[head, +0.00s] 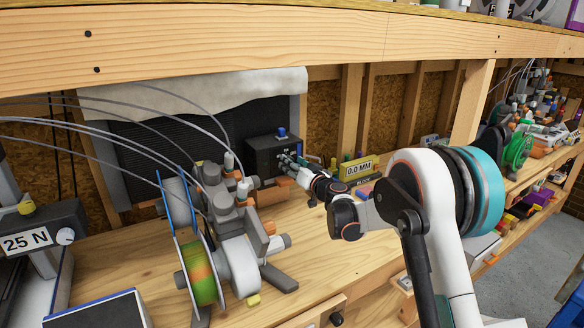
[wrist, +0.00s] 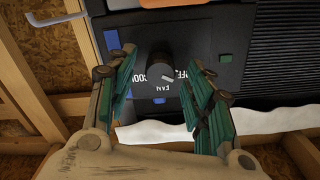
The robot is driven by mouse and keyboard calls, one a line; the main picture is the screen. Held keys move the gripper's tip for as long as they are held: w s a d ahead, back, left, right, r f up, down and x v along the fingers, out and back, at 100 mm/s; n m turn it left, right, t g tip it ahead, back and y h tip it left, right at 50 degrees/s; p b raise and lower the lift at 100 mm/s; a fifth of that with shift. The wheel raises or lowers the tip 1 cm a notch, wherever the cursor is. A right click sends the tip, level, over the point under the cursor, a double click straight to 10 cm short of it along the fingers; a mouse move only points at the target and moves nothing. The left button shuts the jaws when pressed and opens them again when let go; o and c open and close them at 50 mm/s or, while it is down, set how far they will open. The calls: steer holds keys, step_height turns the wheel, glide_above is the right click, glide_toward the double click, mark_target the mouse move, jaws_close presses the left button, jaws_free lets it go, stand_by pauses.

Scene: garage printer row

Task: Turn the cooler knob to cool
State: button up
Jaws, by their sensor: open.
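The black cooler knob (wrist: 158,66) sits on the dark control panel (wrist: 205,42) in the wrist view. Its white pointer mark faces down and right in the picture. White lettering surrounds the knob, partly hidden by the fingers; FAN shows upside down below it. My gripper (wrist: 163,60) is open, with one green-padded finger on each side of the knob. Gaps show between the pads and the knob; I cannot tell how near they are in depth. In the head view, my gripper (head: 285,159) is at the front of the black cooler box (head: 262,150), hiding the knob.
A black ribbed panel (head: 150,140) stands left of the cooler box, with pale cloth (head: 210,88) above. A grey machine with an orange-green spool (head: 201,275) stands at front left, beneath hanging tubes. A yellow 0.0 MM sign (head: 359,169) stands right of my gripper. A wooden beam crosses above.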

steer(key=shift+w+a, duration=0.25)
steer(key=shift+w, duration=0.15)
steer(key=c, duration=1.1)
